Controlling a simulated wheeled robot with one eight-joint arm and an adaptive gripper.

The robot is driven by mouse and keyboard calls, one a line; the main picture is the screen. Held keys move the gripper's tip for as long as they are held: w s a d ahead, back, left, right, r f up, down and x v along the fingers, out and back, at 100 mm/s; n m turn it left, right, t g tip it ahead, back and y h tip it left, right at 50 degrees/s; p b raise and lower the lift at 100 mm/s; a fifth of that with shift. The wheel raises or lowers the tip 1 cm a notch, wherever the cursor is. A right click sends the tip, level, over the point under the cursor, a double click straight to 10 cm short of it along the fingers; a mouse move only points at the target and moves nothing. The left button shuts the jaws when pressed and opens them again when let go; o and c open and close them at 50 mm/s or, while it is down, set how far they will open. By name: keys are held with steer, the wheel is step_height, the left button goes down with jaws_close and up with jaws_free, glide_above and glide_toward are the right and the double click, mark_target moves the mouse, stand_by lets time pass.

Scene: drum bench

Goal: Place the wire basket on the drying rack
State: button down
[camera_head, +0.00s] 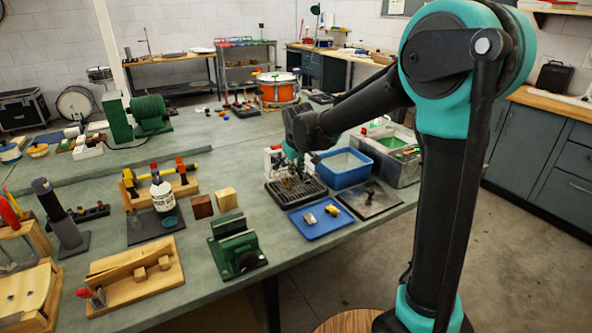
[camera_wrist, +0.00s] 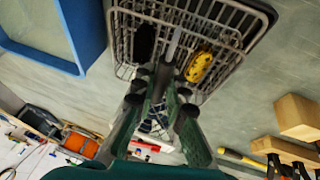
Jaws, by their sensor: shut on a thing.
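The wire basket (camera_wrist: 178,18) is a silver wire frame and fills the top middle of the wrist view. A yellow piece (camera_wrist: 199,67) and a black piece lie in it. My gripper (camera_wrist: 163,84) is shut on the upright metal bar at the basket's middle. The drying rack (camera_head: 302,201) is a dark slatted tray on the bench, left of the blue bin. My gripper (camera_head: 291,160) is right above it in the head view. The basket is hard to make out there. I cannot tell whether it touches the rack.
The blue bin (camera_head: 342,177) and a grey bin (camera_head: 400,172) stand to the right. A blue tray (camera_head: 321,228) with small parts and a dark plate lie in front. Wooden blocks (camera_head: 202,206) and a green vise (camera_head: 237,247) are to the left.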

steer(key=shift+f, duration=0.1)
steer(key=c, duration=1.6)
jaws_free()
steer(key=shift+o, duration=0.2)
steer(key=a+v, duration=0.1)
steer(key=v, duration=1.1)
steer(key=s+d+f+m, duration=0.1)
steer(key=s+d+f, duration=0.1)
steer(key=d, duration=0.3)
steer(key=s+d+f+m, duration=0.1)
steer(key=s+d+f, duration=0.2)
steer(key=d+f, duration=0.1)
steer(key=s+d+f+m, duration=0.1)
steer(key=s+d+f, duration=0.1)
steer(key=d, duration=0.5)
steer(key=shift+s+d+f+h, duration=0.1)
steer(key=shift+s+f+h, duration=0.05)
steer(key=shift+f, duration=0.3)
steer(key=shift+s+f+h, duration=0.1)
steer(key=shift+f+h, duration=0.05)
steer(key=shift+f, duration=0.25)
steer(key=s+d+f+m, duration=0.2)
steer(key=s+d+f, duration=0.3)
steer(key=s, duration=0.2)
steer(key=s+d+f+m, duration=0.2)
steer(key=s+d+f, duration=0.3)
steer(key=s+f, duration=0.1)
steer(key=shift+s+f+g, duration=0.25)
steer(key=shift+s+g, duration=0.15)
steer(key=shift+s, duration=0.5)
